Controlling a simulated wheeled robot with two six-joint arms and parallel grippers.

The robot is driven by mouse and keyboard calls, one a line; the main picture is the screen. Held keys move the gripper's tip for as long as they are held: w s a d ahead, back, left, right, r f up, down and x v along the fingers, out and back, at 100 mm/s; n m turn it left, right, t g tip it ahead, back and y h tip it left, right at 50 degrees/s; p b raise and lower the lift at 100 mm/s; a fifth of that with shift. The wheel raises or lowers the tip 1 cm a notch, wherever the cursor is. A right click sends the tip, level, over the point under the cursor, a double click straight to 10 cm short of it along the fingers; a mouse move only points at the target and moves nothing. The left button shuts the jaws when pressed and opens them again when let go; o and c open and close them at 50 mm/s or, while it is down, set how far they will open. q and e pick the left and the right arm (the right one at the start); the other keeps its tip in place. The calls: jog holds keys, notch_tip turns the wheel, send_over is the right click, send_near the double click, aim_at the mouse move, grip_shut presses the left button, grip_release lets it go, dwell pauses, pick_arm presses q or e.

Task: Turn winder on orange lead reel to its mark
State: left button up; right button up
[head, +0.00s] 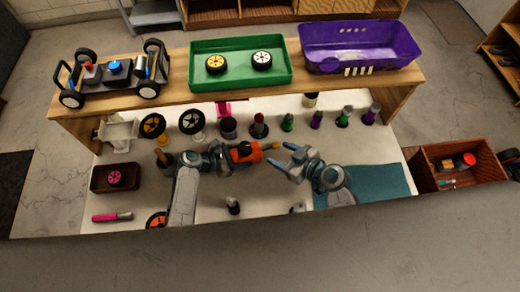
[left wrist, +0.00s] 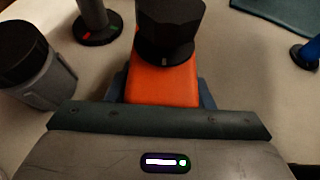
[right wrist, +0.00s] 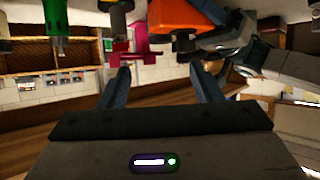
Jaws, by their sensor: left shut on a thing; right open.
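My left gripper (head: 230,153) is shut on the orange body.
A wooden shelf holds a car chassis (head: 112,75), a green tray (head: 238,84) with two wheels and a purple bin (head: 357,62). Several bottles and wheels stand below it. A teal mat (head: 385,183) lies right; a brown box (head: 115,190) and pink-handled tool (head: 112,217) lie left.

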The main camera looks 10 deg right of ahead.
aim_at(245, 146)
jog(key=w+d+f+m+t+h, duration=0.3)
jog(key=w+d+m+t+h, duration=0.15)
jog(key=w+d+h, duration=0.5)
jog(key=w+d+r+t+y, duration=0.2)
jog(key=w+d+r+t, duration=0.2)
jog(key=r, duration=0.1)
jog(key=s+a+r+n+g+y, duration=0.1)
jog(key=s+a+n+g+y, duration=0.1)
jog(key=a+n+y, duration=0.9)
jog(key=s+a+f+g+y, duration=0.3)
jog(key=s+f+g+y, duration=0.35)
jog(key=g, duration=0.65)
jog(key=shift+n+h, duration=0.45)
jog(key=shift+h, duration=0.05)
jog(key=a, duration=0.3)
jog(key=w+a, duration=0.1)
jog(key=a, duration=0.7)
jog(key=shift+w+f, duration=0.2)
jog(key=shift+w, duration=0.1)
